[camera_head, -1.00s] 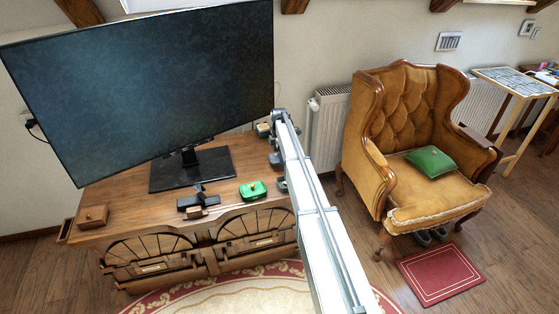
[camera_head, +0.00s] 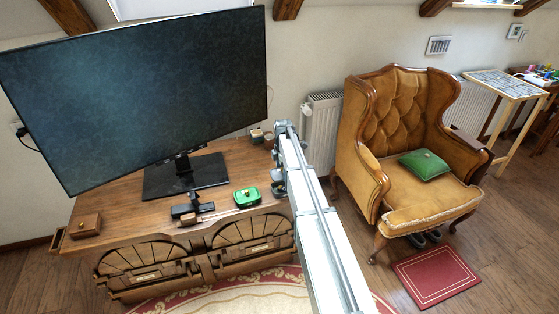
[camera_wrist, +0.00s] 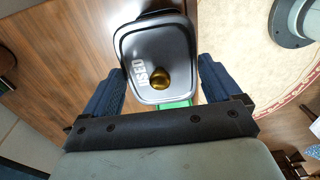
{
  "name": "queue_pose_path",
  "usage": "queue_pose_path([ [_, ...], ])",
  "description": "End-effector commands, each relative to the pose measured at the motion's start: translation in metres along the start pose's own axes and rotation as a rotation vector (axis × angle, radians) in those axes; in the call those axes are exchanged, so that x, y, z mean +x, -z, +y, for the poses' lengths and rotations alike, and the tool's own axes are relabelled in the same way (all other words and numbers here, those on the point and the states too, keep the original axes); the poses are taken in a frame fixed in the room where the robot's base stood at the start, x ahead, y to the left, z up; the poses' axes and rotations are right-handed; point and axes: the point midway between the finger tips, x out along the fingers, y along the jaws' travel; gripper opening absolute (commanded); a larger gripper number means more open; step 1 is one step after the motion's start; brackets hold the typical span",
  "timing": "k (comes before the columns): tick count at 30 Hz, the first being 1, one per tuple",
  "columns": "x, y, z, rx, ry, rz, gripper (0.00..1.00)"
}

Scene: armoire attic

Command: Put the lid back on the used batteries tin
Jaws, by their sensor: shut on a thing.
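A dark grey lid (camera_wrist: 150,50) with rounded corners, a pale rim, a gold knob and the word "USED" lies between my fingers in the wrist view. My gripper (camera_wrist: 160,75) is shut on this lid, with one blue finger at each side. In the head view my gripper (camera_head: 279,172) is over the right end of the wooden cabinet, and the lid cannot be made out there. A dark edge shows behind the lid in the wrist view; I cannot tell whether it is the used batteries tin.
A green container (camera_head: 246,197) with a gold knob stands on the cabinet (camera_head: 130,215), left of my gripper. Small containers (camera_head: 257,136) stand behind it. A large monitor (camera_head: 130,95) and dark items (camera_head: 185,210) are to the left. An armchair (camera_head: 410,150) stands to the right.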

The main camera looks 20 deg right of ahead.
Motion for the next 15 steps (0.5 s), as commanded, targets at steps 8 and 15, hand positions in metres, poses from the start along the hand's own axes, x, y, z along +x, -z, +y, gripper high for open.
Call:
queue_pose_path([
  [8,-0.0006,0.0009,-0.0049,-0.027,-0.004,-0.001,0.62],
  [15,-0.0001,0.0009,-0.0048,-0.027,-0.004,-0.001,0.62],
])
